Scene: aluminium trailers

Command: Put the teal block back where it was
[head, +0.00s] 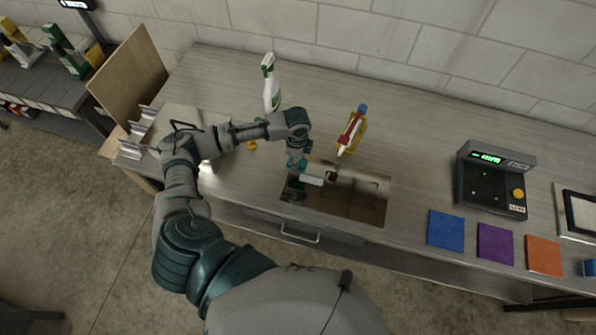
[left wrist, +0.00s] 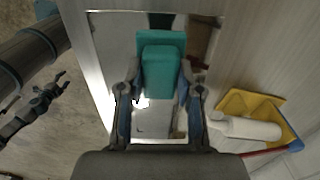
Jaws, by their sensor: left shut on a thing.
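My left gripper (left wrist: 160,85) is shut on the teal block (left wrist: 162,78), with one finger on each side of it in the left wrist view. In the head view the gripper (head: 297,165) is at the left end of a rectangular opening (head: 360,205) in the bench top, and the block is largely hidden. A flat teal patch (left wrist: 150,38) shows just past the block in the wrist view. I cannot tell whether the block touches anything below. My right gripper (left wrist: 48,100) shows small and dark at the left of the wrist view, over the floor.
A yellow holder with a red and white bottle (head: 352,130) stands behind the opening, and a spray bottle (head: 270,85) behind my arm. Blue (head: 445,230), purple (head: 495,242) and orange (head: 543,255) squares lie at right, near a scale (head: 492,185). The bench middle right is clear.

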